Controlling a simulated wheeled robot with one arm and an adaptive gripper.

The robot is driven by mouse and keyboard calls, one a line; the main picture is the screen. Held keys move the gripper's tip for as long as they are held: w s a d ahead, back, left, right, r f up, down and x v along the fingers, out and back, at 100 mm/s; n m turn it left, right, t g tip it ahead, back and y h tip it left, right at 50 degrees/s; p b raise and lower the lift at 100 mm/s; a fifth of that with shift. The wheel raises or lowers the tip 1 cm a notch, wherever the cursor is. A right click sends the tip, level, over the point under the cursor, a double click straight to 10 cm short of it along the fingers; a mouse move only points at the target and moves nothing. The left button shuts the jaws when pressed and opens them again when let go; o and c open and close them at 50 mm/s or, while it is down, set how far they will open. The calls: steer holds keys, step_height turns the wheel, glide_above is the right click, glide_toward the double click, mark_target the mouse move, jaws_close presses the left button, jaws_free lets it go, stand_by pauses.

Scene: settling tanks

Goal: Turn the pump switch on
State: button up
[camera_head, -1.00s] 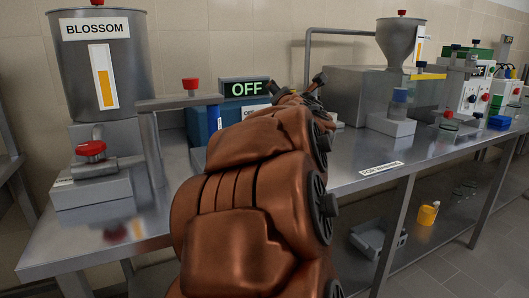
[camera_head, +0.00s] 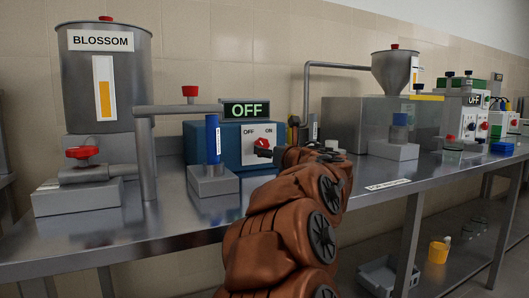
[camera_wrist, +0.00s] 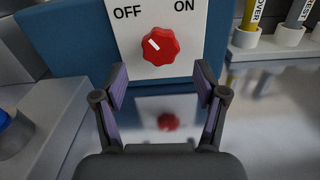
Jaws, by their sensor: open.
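The pump switch is a red rotary knob (camera_head: 263,147) on the white panel of a blue box (camera_head: 229,148). In the wrist view the knob (camera_wrist: 160,46) has its white mark turned to the upper left, toward the OFF label. The lit display (camera_head: 247,110) above the box reads OFF. My gripper (camera_wrist: 161,84) is open and empty in the wrist view. Its fingers are spread to either side, below and in front of the knob, apart from it. In the head view my arm reaches to just right of the knob and largely hides the gripper.
A tank (camera_head: 106,85) labelled BLOSSOM, with a red valve handle (camera_head: 82,153), stands at left. A blue-handled upright fitting (camera_head: 212,140) stands left of the switch panel. Labelled tubes in white holders (camera_wrist: 289,35) are close on the right. A hopper (camera_head: 395,72) stands farther right.

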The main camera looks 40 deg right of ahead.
mark_target(262, 145)
steer(key=shift+b+x, duration=0.3)
steer(key=shift+x, duration=2)
steer(key=c, duration=1.1)
steer(key=shift+c, duration=0.2)
